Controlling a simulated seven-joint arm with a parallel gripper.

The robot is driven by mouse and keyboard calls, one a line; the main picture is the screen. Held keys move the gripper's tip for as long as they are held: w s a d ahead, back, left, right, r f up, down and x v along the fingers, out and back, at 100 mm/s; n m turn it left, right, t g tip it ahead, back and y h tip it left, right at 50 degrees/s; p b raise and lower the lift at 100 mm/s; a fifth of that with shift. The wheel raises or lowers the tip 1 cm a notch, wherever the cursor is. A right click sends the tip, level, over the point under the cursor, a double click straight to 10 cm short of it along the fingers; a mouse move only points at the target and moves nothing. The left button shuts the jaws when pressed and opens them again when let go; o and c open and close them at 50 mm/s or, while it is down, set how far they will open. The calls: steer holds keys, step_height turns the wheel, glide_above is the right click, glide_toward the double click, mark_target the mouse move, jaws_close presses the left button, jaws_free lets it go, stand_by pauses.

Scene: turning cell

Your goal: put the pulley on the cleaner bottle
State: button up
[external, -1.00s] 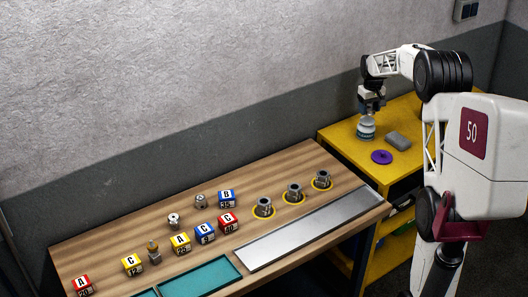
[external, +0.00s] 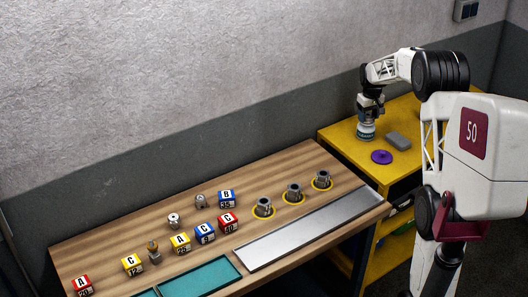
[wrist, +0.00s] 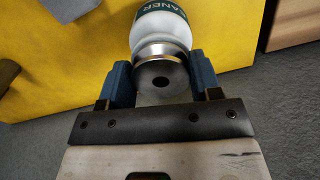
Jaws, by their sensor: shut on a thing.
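The cleaner bottle (external: 366,130), white with a dark green label, stands on the yellow bench. It also shows in the wrist view (wrist: 160,28), just past my fingertips. My gripper (wrist: 163,78) is shut on the pulley (wrist: 161,78), a round metal part with a dark hole in its middle, held between two blue fingers. In the external view my gripper (external: 367,110) is directly above the bottle. The pulley overlaps the bottle top in the wrist view; I cannot tell whether they touch. The pulley is hard to make out in the external view.
A grey block (external: 398,140) and a purple disc (external: 381,157) lie on the yellow bench (external: 345,144) near the bottle. The wooden table (external: 120,240) at left holds lettered cubes, metal parts, a metal plate (external: 310,228) and teal trays (external: 205,280).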

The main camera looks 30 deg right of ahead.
mark_target(368, 115)
steer(key=shift+f, duration=0.1)
steer(key=o, duration=1)
step_height(368, 115, up, 12)
steer(key=shift+r, duration=0.1)
stand_by(0.8)
